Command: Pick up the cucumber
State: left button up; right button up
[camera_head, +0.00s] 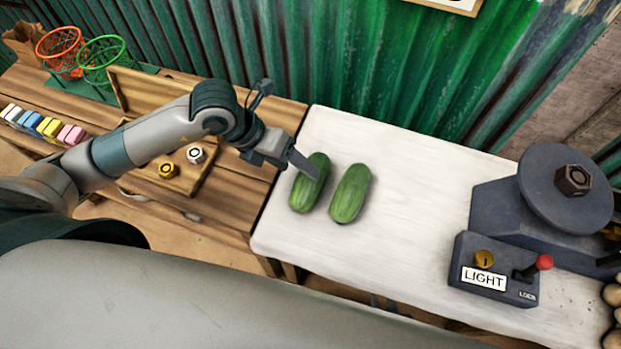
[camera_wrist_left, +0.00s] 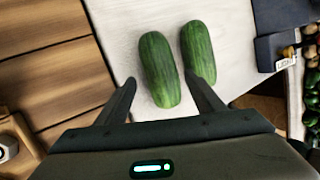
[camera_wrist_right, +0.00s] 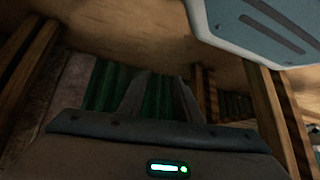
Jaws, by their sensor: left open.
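Two green cucumbers lie side by side on the white tabletop: a left one (camera_head: 308,190) and a right one (camera_head: 350,194). My left gripper (camera_head: 303,163) is open and over the left cucumber, one finger overlapping it in the head view. In the left wrist view, the left cucumber (camera_wrist_left: 160,70) shows between the fingers of my left gripper (camera_wrist_left: 163,88), and the right cucumber (camera_wrist_left: 198,50) lies behind the right finger. Whether the fingers touch either one cannot be told. My right gripper (camera_wrist_right: 160,85) shows only in its wrist view, low among wooden legs, its fingers apart and empty.
A wooden table (camera_head: 230,205) with a tray, colored blocks and wire baskets (camera_head: 103,60) is at left. The white table's middle is clear.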

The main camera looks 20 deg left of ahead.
aim_at(304, 175)
pick_arm(q)
jog(key=p+x, duration=0.1)
jog(key=x, duration=0.3)
jog(key=shift+s+d+f+p, duration=0.1)
jog(key=shift+d+f+p, duration=0.1)
jog(key=shift+p, duration=0.1)
jog(key=shift+d+f, duration=0.1)
jog(key=shift+f, duration=0.25)
pick_arm(e)
jog(key=shift+g+h, duration=0.3)
jog(key=shift+g, duration=0.5)
jog(key=s, duration=0.1)
jog(key=s+d+f, duration=0.1)
jog(key=s, duration=0.1)
jog(key=s+d+f, duration=0.1)
jog(key=s, duration=0.1)
jog(key=shift+d+f, duration=0.15)
jog(key=shift+w, duration=0.2)
pick_arm(q)
jog(key=c, duration=1)
